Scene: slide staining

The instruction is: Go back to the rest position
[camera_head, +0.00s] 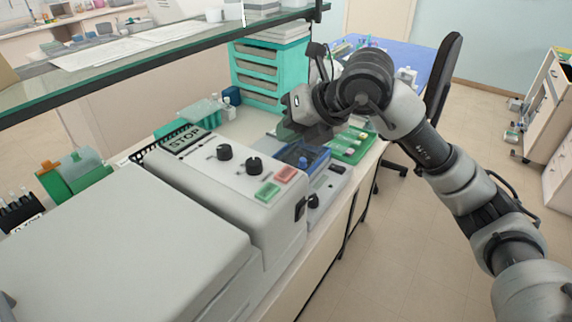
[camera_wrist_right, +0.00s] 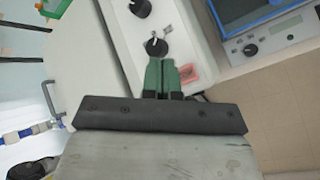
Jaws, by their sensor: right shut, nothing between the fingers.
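My right gripper (camera_head: 292,128) is at the end of my right arm, which reaches in from the right side of the head view. My left gripper is in neither view.
A blue-framed device (camera_head: 303,157) and a green tray (camera_head: 352,145) sit near the bench's right edge. Teal drawers (camera_head: 258,75) stand behind. A glass shelf (camera_head: 150,45) overhangs the bench. A dark chair (camera_head: 443,75) stands at right; the floor (camera_head: 400,240) in front is open.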

